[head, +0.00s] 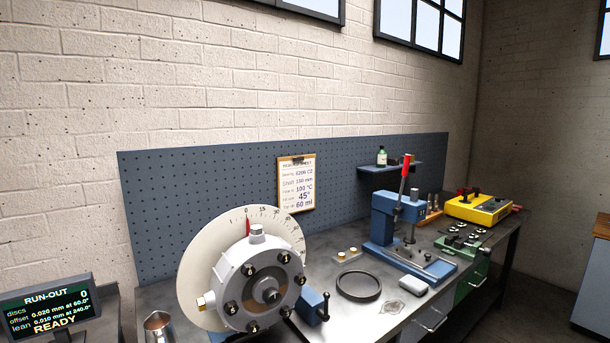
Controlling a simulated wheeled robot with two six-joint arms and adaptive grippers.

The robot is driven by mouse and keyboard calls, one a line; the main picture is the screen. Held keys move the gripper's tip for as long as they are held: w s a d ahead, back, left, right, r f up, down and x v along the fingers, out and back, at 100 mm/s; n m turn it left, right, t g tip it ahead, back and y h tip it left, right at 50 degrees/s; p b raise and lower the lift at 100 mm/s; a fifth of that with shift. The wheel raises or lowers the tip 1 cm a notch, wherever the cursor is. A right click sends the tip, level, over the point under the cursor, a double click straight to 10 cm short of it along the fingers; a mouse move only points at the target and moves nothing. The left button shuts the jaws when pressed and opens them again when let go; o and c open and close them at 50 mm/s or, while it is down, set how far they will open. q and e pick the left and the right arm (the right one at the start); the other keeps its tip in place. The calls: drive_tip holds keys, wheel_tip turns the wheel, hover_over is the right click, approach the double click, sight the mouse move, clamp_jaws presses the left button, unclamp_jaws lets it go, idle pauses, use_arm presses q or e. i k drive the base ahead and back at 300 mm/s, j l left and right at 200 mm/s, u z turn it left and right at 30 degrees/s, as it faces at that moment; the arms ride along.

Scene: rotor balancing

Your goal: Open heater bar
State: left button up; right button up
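A yellow box-shaped unit (490,211), which looks like the heater, stands at the far right end of the metal workbench. Dark and red parts (467,193) sit on its top. They are too small for me to tell which is the heater bar or whether it is open or shut. Neither of my grippers is in view.
A blue press (382,219) with a red-handled lever stands left of the yellow unit. A rotor housing (257,285) with a white dial stands at the front left. A dark ring (359,297) lies on the bench (330,325). A run-out display (46,308) is at lower left.

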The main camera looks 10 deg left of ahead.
sight(465, 193)
drive_tip(key=i+l+z, duration=0.6)
drive_tip(key=i+l, duration=0.25)
drive_tip(key=i+l+z, duration=0.6)
drive_tip(key=i, duration=0.35)
drive_tip(key=i+z, duration=0.3)
drive_tip(key=i, duration=0.2)
drive_tip(key=i+u, duration=0.3)
drive_tip(key=i, duration=0.35)
drive_tip(key=i+l+u, duration=0.3)
drive_tip(key=i, duration=0.35)
drive_tip(key=i+j+u, duration=0.15)
drive_tip(key=i+u, duration=0.15)
drive_tip(key=u, duration=0.15)
drive_tip(key=i+j+u, duration=0.1)
drive_tip(key=i+u, duration=0.2)
drive_tip(key=u, duration=0.2)
drive_tip(key=i+l+u, duration=0.1)
drive_tip(key=i+u, duration=0.2)
drive_tip(key=u, duration=0.15)
